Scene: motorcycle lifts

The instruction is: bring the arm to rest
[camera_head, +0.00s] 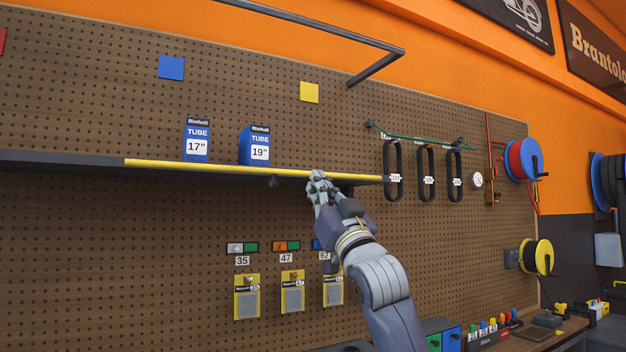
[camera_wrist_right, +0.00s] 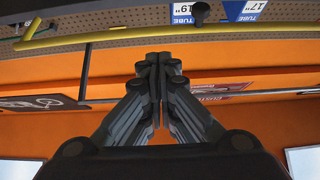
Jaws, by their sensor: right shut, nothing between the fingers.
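My right gripper (camera_head: 318,178) is raised in front of the pegboard wall, near the right part of the yellow shelf edge (camera_head: 225,167). Its fingers are shut with nothing between them. In the right wrist view the gripper (camera_wrist_right: 158,62) shows its fingertips together, with the yellow edge (camera_wrist_right: 60,42) beyond. I cannot tell from the head view whether the fingertips touch the shelf edge. My left gripper is not in view.
Blue tube boxes marked 17" (camera_head: 197,140) and 19" (camera_head: 255,146) stand on the shelf. Black loops (camera_head: 393,170) hang right of the gripper. Yellow-backed packets (camera_head: 247,297) hang below the shelf. A workbench (camera_head: 545,335) is at lower right. A dark bar frame (camera_head: 375,68) juts out above.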

